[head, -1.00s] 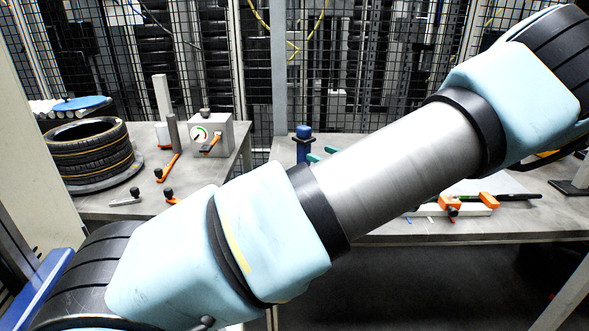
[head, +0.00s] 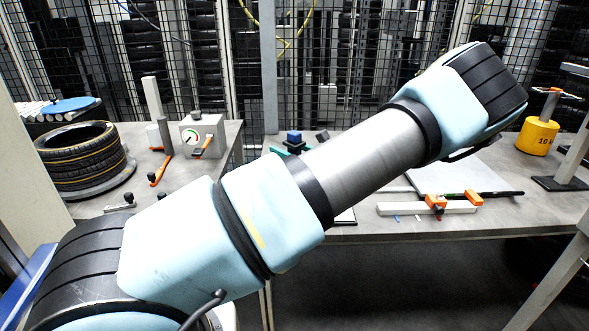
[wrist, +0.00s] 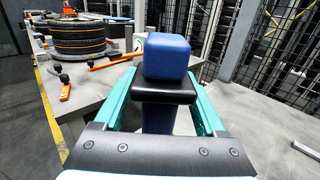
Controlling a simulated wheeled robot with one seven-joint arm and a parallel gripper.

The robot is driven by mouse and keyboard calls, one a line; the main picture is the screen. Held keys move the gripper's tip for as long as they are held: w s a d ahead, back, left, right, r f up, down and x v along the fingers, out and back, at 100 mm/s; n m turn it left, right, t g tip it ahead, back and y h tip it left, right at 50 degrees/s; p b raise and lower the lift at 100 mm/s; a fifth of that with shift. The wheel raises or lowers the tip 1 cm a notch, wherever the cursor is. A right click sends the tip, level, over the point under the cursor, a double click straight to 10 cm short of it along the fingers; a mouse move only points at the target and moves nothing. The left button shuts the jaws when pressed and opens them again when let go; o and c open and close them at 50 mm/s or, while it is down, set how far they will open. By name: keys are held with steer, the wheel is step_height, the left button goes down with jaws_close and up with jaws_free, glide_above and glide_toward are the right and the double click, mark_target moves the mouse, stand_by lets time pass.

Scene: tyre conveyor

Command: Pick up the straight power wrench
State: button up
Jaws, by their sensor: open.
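The blue-topped tool (head: 294,136), which looks like the straight power wrench, stands upright on the bench, partly hidden behind my arm in the head view. In the wrist view its blue block-shaped top (wrist: 167,56) sits above a black collar, with a dark blue body below. My gripper (wrist: 163,82) has its two teal fingers open, one on each side of the tool below its top. Gaps show between the fingers and the tool. In the head view only a bit of teal gripper (head: 290,149) shows beside the tool. The tool's foot is hidden.
Stacked tyres (head: 80,158) and a grey gauge box (head: 202,135) with an orange lever stand on the left bench. A white bar with orange clamps (head: 428,208) and a yellow weight (head: 538,136) are on the right bench. A mesh fence runs behind.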

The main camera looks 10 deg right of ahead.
jaws_close()
stand_by(0.5)
stand_by(0.8)
